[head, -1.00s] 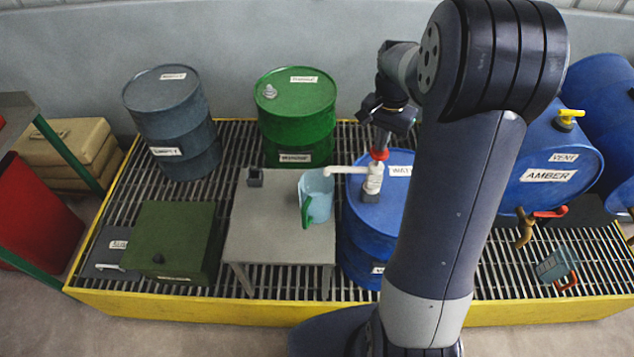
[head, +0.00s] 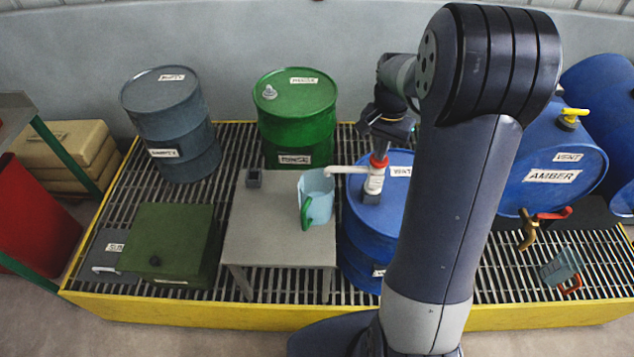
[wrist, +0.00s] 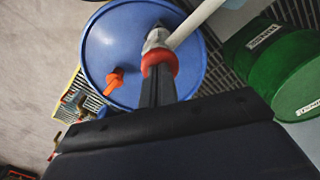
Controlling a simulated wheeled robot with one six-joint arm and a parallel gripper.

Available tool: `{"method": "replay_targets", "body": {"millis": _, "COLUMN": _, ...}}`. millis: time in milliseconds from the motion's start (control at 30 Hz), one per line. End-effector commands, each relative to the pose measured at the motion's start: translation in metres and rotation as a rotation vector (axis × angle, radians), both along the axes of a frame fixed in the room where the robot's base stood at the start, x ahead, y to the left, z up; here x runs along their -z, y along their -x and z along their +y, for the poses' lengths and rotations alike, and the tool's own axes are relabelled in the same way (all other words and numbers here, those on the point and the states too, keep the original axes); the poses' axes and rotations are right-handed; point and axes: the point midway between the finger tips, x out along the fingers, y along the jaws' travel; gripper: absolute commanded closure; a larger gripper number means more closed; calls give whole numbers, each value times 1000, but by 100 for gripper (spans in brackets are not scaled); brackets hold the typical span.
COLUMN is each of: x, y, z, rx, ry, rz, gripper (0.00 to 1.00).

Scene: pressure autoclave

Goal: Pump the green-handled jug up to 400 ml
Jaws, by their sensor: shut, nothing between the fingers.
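The green-handled jug (head: 316,198) is pale blue and stands on the grey table, under the end of the white spout (head: 347,169). Its fill level is too small to read. The hand pump (head: 375,179), white with a red collar, stands on top of the blue drum (head: 372,221). My gripper (head: 382,140) is shut with nothing in it, directly above the pump. In the wrist view the shut fingers (wrist: 158,92) point down at the pump's red collar (wrist: 158,62); whether they touch the pump top I cannot tell.
A green drum (head: 297,110) stands behind. Right are the AMBER drum (head: 555,165) with a brass tap and a red-handled jug (head: 560,267). An orange item (wrist: 114,82) lies on the blue drum.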

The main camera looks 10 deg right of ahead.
Motion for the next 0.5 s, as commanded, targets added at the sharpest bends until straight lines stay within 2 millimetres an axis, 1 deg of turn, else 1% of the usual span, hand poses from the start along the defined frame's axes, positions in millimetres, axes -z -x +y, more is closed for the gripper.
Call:
{"method": "replay_targets", "body": {"millis": 167, "x": -5, "y": 1, "z": 0, "rx": 0, "ry": -1, "rz": 2, "gripper": 100}}
{"method": "replay_targets", "body": {"millis": 500, "x": -30, "y": 0, "z": 0, "rx": 0, "ry": 0, "rz": 1, "gripper": 100}}
